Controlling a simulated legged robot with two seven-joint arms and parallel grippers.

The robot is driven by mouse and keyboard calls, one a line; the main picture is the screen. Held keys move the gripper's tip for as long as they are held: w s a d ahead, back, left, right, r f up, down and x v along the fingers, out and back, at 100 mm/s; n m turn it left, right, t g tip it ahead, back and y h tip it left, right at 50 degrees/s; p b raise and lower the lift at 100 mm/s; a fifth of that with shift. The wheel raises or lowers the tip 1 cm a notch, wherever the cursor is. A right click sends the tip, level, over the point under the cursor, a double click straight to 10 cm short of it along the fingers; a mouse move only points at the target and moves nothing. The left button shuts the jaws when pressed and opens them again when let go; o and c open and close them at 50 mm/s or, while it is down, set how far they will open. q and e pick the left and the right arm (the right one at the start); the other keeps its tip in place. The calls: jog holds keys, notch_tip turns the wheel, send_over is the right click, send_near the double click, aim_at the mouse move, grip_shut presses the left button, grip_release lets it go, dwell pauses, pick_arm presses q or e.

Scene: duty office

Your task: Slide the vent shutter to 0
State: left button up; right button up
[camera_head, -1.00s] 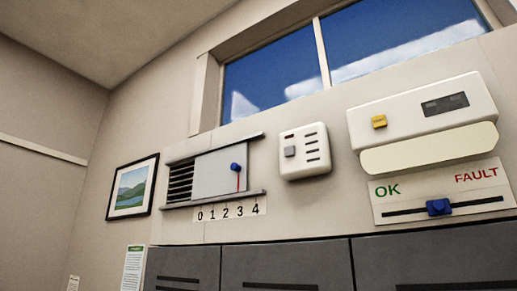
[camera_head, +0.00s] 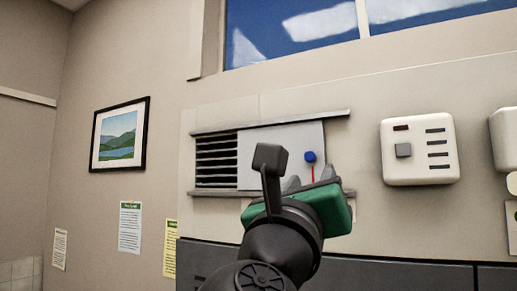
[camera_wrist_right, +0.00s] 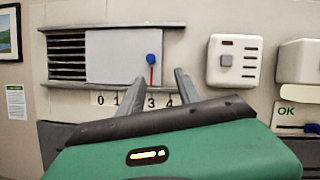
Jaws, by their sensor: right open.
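The vent shutter (camera_head: 280,145) is a pale sliding panel between two grey rails on the wall, with dark louvres (camera_head: 216,160) uncovered at its left. Its blue knob (camera_head: 310,156) has a red pointer line below it. In the right wrist view the shutter (camera_wrist_right: 115,55) and knob (camera_wrist_right: 154,59) show clearly, and the pointer stands at about 3 on the number scale (camera_wrist_right: 100,99). My right gripper (camera_head: 310,178), green and dark grey, is in front of the vent's lower rail, just below the knob. Its fingers are apart and empty. It hides the scale in the head view. My left gripper is out of view.
A white box with a grey button (camera_head: 418,150) is on the wall right of the vent. Another white unit (camera_wrist_right: 302,65) is further right, above an OK panel (camera_wrist_right: 295,116). A framed picture (camera_head: 119,135) hangs at left. Dark cabinets (camera_head: 400,275) run below.

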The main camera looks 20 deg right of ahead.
aim_at(308, 158)
jog(key=w+d+r+p, duration=0.1)
jog(key=w+p, duration=0.1)
jog(key=w+d+r+p, duration=0.1)
jog(key=w+r, duration=0.1)
jog(key=w, duration=0.1)
jog(key=w+d+r+p, duration=0.1)
jog(key=w+p, duration=0.1)
jog(key=w, duration=0.1)
jog(key=shift+w+d+r+p, duration=0.15)
jog(key=shift+w+r+p, duration=0.1)
jog(key=shift+p, duration=0.05)
jog(key=shift+w+r, duration=0.2)
jog(key=shift+d+p, duration=0.2)
jog(key=shift+p, duration=0.1)
jog(key=shift+d, duration=0.35)
jog(key=shift+d+f, duration=0.2)
jog(key=shift+d, duration=0.6)
jog(key=shift+s, duration=0.2)
jog(key=c, duration=0.5)
jog(key=shift+w+a, duration=0.15)
jog(key=shift+w, duration=0.1)
grip_shut()
jog(key=shift+w+a, duration=0.2)
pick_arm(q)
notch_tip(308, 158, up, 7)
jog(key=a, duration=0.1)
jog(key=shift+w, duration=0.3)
pick_arm(e)
jog(key=shift+s+d, duration=0.1)
jog(key=shift+s, duration=0.05)
